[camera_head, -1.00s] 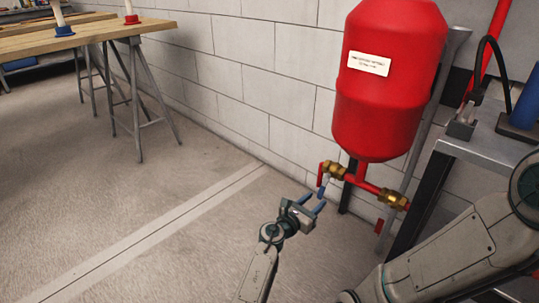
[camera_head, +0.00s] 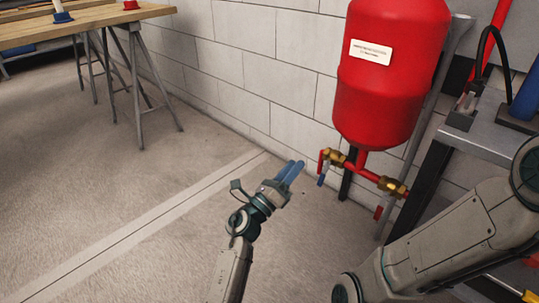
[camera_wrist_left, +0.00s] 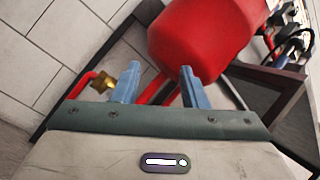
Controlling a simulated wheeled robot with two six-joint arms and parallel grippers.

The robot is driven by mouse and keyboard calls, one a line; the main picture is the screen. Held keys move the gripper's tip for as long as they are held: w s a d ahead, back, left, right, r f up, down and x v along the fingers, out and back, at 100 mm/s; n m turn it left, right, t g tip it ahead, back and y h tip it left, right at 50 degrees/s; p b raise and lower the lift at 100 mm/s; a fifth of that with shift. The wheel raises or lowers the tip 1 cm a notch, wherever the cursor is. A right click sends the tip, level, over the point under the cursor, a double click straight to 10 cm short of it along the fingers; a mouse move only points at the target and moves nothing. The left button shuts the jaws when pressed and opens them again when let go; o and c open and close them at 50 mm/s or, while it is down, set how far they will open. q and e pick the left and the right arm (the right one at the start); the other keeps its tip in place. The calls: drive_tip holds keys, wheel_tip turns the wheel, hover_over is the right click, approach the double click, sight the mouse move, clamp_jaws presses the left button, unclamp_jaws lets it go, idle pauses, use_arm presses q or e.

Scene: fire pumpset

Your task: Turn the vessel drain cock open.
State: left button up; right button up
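The red vessel (camera_head: 392,75) hangs by the wall, with a red pipe (camera_head: 366,175) below it. A brass cock (camera_head: 335,157) at the pipe's left end has a red part (camera_head: 321,162) and a blue part (camera_head: 321,180) hanging down; which is its lever is unclear. Another brass valve (camera_head: 392,187) sits to the right, with a red lever (camera_head: 378,212). My left gripper (camera_head: 295,170) is open and empty, left of the cock and apart from it. In the left wrist view, the brass cock (camera_wrist_left: 104,83) shows left of the open fingers (camera_wrist_left: 158,76). My right gripper is out of view.
A grey metal stand (camera_head: 480,135) is right of the vessel. My right arm fills the lower right. The block wall (camera_head: 245,60) runs behind. The floor at left is clear up to a wooden trestle table (camera_head: 100,24).

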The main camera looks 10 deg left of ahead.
use_arm(q)
drive_tip(key=s+a+r+n+t+h, duration=0.2)
drive_tip(key=s+a+r+n, duration=0.2)
drive_tip(key=s+r, duration=0.4)
drive_tip(key=shift+s+r+n+t+h, duration=0.15)
drive_tip(key=shift+r+n+t+h, duration=0.25)
drive_tip(key=shift+r+n, duration=0.55)
drive_tip(key=shift+r+m, duration=0.2)
drive_tip(key=shift+m, duration=0.05)
drive_tip(key=shift+c, duration=0.5)
